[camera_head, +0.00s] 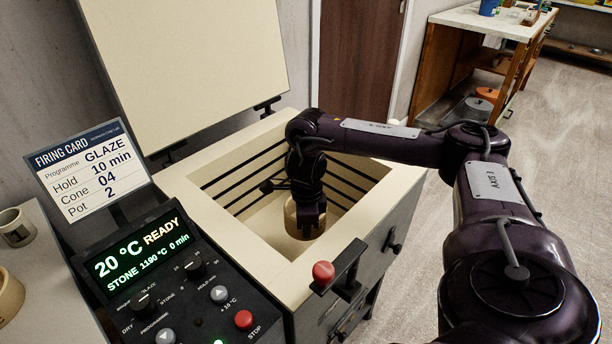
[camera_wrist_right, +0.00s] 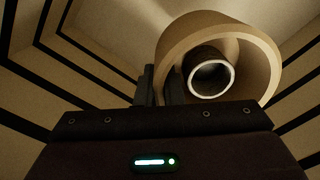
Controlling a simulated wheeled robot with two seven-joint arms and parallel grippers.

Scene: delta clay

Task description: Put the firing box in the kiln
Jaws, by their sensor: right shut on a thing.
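The kiln (camera_head: 182,186) stands open with its lid (camera_head: 195,65) raised at the back. My right gripper (camera_head: 309,213) reaches down inside the kiln chamber. It is shut on the firing box (camera_head: 291,217), a tan, round, open-topped container. In the right wrist view the box (camera_wrist_right: 263,65) shows its rim, with a dark pot with a pale rim (camera_wrist_right: 208,79) inside it. The gripper's fingers (camera_wrist_right: 160,85) are at the box's near left wall. I cannot tell whether the box touches the kiln floor. My left gripper is not in view.
The kiln's control panel (camera_head: 185,290) reads 20 °C READY. A firing card (camera_head: 90,170) stands behind it, reading GLAZE, cone 04, pot 2. A red-knobbed handle (camera_head: 324,272) juts up at the kiln's front. A mug (camera_head: 16,228) stands at far left.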

